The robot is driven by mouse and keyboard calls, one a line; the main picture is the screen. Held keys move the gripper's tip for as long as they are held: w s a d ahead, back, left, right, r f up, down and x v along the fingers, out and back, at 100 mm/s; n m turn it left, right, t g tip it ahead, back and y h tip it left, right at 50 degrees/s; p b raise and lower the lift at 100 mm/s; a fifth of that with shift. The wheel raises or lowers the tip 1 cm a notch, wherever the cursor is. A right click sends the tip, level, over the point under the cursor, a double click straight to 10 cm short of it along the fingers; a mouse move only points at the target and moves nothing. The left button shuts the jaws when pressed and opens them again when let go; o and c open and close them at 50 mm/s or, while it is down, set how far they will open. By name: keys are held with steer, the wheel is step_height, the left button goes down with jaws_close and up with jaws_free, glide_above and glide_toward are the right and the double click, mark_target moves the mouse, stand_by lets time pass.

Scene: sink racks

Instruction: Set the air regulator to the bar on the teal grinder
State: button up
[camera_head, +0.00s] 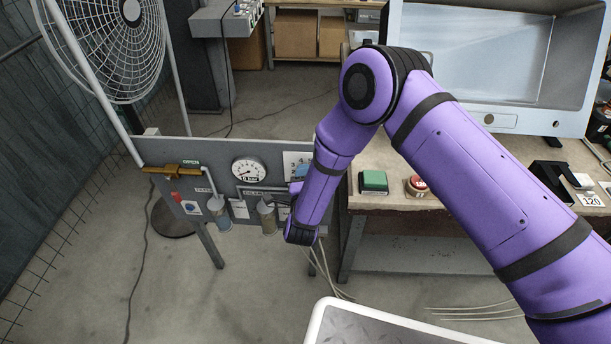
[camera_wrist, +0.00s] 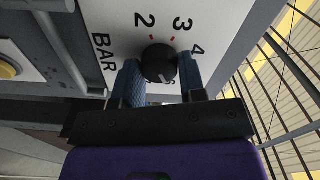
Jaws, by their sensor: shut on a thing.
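In the head view the white dial plate (camera_head: 291,157) is partly hidden behind my gripper. A round pressure gauge (camera_head: 248,170) is left of it; its needle is too small to read surely. I cannot make out a teal grinder.
The grey panel (camera_head: 225,150) carries a brass valve (camera_head: 175,169) by an OPEN label, and filter cups (camera_head: 220,212). A bench right of it holds a green button box (camera_head: 373,182) and a red button (camera_head: 417,184). A large fan (camera_head: 105,40) stands left. Cables cross the floor.

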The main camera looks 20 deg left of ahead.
steer(key=shift+m, duration=0.5)
steer(key=o, duration=0.9)
steer(key=shift+s, duration=0.1)
steer(key=v, duration=1)
steer(key=shift+s+d, duration=0.15)
steer(key=shift+s, duration=0.15)
